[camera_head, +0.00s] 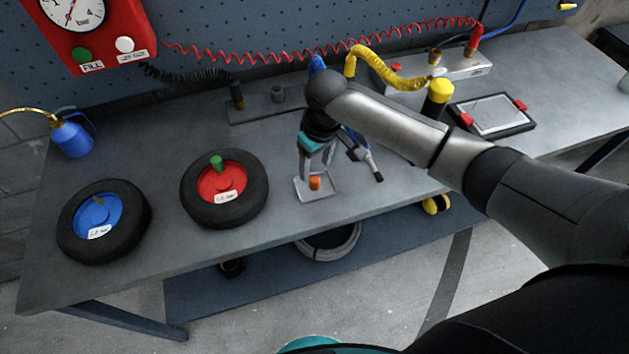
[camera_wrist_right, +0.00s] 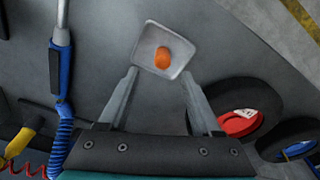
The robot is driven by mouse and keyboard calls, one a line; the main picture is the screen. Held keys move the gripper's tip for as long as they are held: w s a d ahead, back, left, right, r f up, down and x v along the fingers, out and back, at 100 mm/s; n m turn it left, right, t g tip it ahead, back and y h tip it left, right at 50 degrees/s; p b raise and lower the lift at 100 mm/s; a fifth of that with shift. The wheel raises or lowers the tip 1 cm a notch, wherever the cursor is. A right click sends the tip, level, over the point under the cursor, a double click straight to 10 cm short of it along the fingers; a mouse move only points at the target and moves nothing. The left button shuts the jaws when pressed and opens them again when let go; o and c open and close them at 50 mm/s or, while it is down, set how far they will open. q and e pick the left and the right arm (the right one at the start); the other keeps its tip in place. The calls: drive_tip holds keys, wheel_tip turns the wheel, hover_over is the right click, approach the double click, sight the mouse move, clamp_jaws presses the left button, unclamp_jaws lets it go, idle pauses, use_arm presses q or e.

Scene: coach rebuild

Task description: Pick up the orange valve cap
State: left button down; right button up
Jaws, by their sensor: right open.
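The orange valve cap (camera_head: 315,183) sits in a small pale square tray (camera_head: 330,191) near the front edge of the workbench. It also shows in the right wrist view (camera_wrist_right: 162,57), inside the tray (camera_wrist_right: 147,36). My right gripper (camera_head: 316,174) is open and points down above the tray. In the right wrist view, its two fingers (camera_wrist_right: 160,76) are spread wide, with their tips by the tray's near corners. The cap lies just beyond the tips, roughly centred between them, with nothing held. My left gripper is not in view.
A red-rimmed wheel (camera_head: 228,186) with a green cap and a blue-rimmed wheel (camera_head: 98,214) lie left of the tray. A blue-handled tool (camera_wrist_right: 60,72) lies close beside my right gripper. A blue oil can (camera_head: 71,139) stands far left. Bare bench separates the red-rimmed wheel from the tray.

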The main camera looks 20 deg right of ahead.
sight(315, 178)
drive_tip(key=f, duration=0.5)
drive_tip(key=shift+a+f+b, duration=0.1)
drive_tip(key=shift+a+b, duration=0.1)
drive_tip(key=shift+b, duration=0.15)
clamp_jaws()
idle(0.3)
